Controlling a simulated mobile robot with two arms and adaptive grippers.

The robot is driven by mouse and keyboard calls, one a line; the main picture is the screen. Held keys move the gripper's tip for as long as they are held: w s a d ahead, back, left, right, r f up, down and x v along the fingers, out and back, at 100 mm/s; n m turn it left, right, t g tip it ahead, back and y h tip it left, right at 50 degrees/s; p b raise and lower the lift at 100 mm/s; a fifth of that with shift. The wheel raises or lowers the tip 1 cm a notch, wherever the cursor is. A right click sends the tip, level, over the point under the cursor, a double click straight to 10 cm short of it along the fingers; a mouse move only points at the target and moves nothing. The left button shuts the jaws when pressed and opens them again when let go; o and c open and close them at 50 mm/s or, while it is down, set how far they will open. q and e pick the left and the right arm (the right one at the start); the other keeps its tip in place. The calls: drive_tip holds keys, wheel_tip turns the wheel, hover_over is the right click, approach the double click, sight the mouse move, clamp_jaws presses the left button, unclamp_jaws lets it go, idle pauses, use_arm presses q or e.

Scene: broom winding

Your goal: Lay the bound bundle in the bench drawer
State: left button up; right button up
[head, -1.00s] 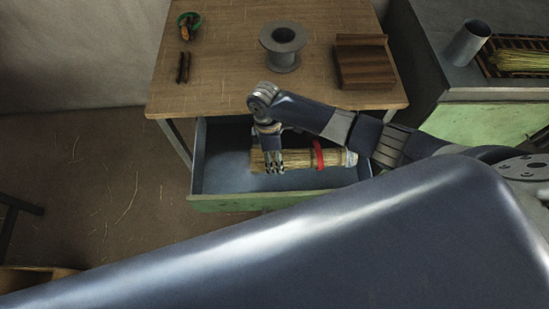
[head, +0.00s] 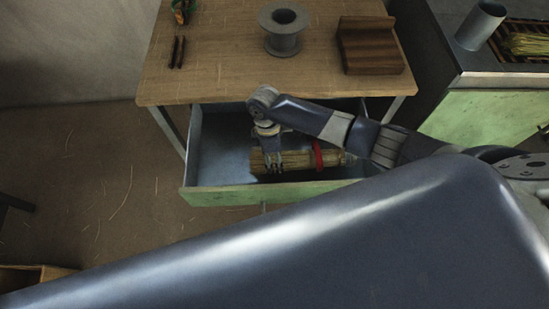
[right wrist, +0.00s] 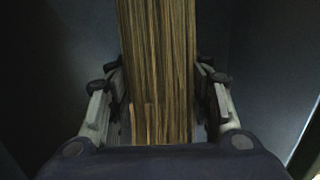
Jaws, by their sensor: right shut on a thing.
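The bound bundle (head: 298,160) of straw, with a red band (head: 318,154) around it, is in or just over the open bench drawer (head: 222,158). My right gripper (head: 274,166) is shut around the bundle near its left end. In the right wrist view the straw (right wrist: 158,70) runs between the two fingers (right wrist: 160,100). The bundle's right end is partly hidden by my arm. I cannot tell whether the bundle touches the drawer floor. My left gripper does not show.
The wooden bench top (head: 215,70) holds a grey spool (head: 283,42), a brown stepped block (head: 368,48), two dark sticks (head: 177,52) and a green-handled tool (head: 183,8). A green cabinet (head: 490,122) with a metal cup (head: 481,25) stands at right. The drawer's left part is empty.

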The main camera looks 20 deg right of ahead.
idle(0.4)
drive_tip(key=o, duration=1.6)
drive_tip(key=shift+r, duration=0.1)
drive_tip(key=v, duration=1.2)
